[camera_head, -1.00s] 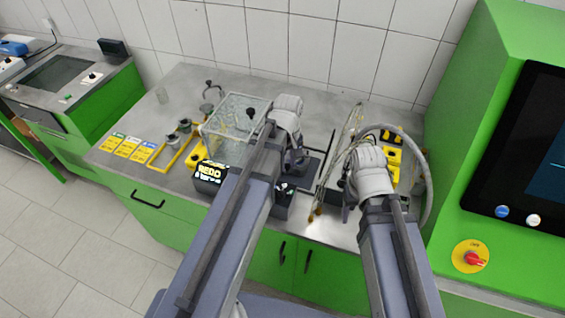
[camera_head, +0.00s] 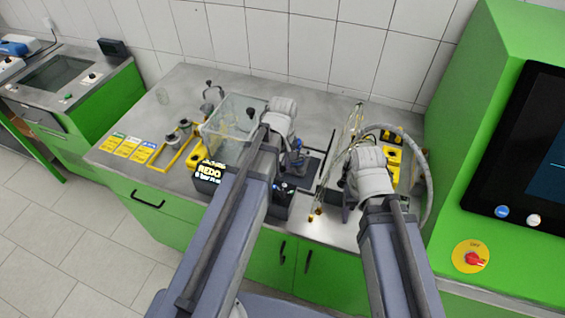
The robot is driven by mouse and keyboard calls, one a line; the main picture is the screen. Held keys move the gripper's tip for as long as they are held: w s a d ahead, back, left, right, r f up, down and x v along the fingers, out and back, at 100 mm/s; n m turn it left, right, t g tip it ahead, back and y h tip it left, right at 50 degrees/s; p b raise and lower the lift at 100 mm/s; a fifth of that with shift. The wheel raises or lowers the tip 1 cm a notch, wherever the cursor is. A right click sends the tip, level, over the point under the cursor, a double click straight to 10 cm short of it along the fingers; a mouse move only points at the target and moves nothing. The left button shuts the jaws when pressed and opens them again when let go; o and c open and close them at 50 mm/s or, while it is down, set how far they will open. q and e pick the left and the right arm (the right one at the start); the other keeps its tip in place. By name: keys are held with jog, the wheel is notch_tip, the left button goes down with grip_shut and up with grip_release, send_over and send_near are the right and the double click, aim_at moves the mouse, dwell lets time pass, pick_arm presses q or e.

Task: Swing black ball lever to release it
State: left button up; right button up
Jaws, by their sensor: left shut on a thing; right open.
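My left gripper (camera_head: 291,163) reaches over the bench to a dark fixture (camera_head: 311,165) right of the clear box. It is shut on a small dark part there, seemingly the black ball lever. The lever's ball and arm are mostly hidden by my gripper and arm, so its angle cannot be told. My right gripper (camera_head: 347,203) is open, low over the bench at the right, beside thin upright rods and yellow parts (camera_head: 392,158).
A clear box (camera_head: 225,115) stands left of my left gripper, behind a black display unit (camera_head: 208,176). Yellow cards (camera_head: 127,147) and a yellow frame (camera_head: 172,155) lie further left. A grey hose (camera_head: 424,165) curves at the right, near the green cabinet.

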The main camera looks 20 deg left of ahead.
pick_arm(q)
jog(key=shift+a, duration=0.1)
jog(key=shift+s+a, duration=0.3)
jog(key=shift+a, duration=0.3)
jog(key=shift+s+a, duration=0.15)
jog(key=shift+a, duration=0.6)
jog(key=o, duration=1.5)
jog(key=shift+c, duration=0.2)
